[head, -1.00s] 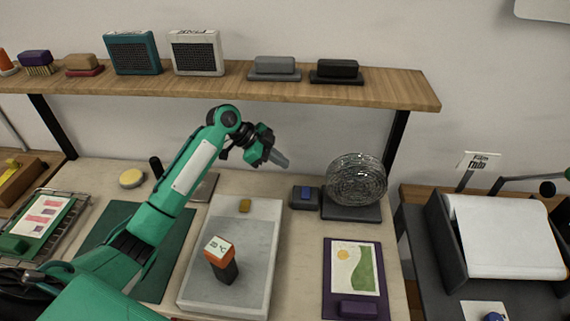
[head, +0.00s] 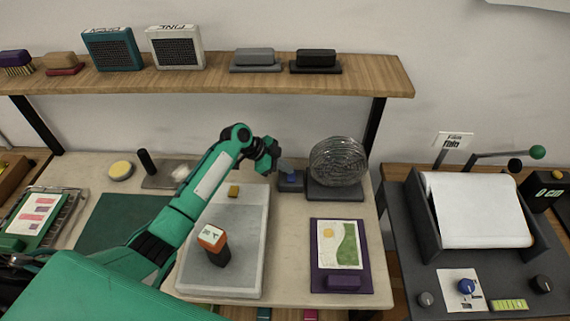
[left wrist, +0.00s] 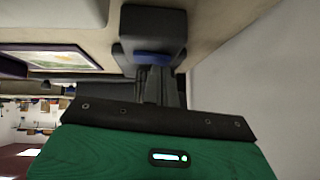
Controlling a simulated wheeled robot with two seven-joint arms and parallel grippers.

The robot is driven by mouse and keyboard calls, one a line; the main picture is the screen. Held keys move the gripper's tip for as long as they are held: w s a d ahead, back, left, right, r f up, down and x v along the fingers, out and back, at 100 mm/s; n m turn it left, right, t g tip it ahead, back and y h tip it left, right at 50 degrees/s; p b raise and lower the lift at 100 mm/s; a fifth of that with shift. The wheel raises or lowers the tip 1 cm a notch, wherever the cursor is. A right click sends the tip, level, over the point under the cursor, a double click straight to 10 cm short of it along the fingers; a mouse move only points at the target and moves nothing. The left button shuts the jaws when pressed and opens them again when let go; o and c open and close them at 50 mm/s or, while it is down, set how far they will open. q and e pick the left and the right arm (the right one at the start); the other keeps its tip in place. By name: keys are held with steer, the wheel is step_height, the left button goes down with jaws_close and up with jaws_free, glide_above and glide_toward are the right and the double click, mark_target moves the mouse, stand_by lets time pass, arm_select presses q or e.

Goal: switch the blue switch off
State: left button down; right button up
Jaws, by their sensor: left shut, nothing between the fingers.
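The blue switch (head: 290,177) is a small blue rocker on a dark box on the table, just left of the wire fan. In the left wrist view the blue switch (left wrist: 153,58) is right ahead of the fingertips. My left gripper (head: 286,166) is shut and empty, its fingertips at the switch and partly covering it in the head view. The left wrist view also shows the shut fingers (left wrist: 156,84) close to the blue rocker; I cannot tell whether they touch it. My right gripper is not in view.
A round wire fan (head: 338,162) stands right of the switch on a dark base (head: 335,192). A grey slab (head: 250,245) with an orange-topped block (head: 213,240) lies in front. A purple board (head: 318,283) with a print lies right. A wooden shelf (head: 200,88) runs above.

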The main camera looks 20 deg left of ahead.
arm_select(q)
steer(key=shift+f+g+b, duration=0.3)
steer(key=shift+f+b, duration=0.1)
steer(key=shift+b, duration=0.25)
steer(key=shift+r, duration=0.2)
steer(key=shift+s+p, duration=0.2)
steer(key=shift+p, duration=0.2)
steer(key=shift+s+d+p, duration=0.1)
steer(key=shift+s+p, duration=0.2)
steer(key=shift+s, duration=0.3)
steer(key=shift+d+r, duration=0.1)
steer(key=shift+w, duration=0.1)
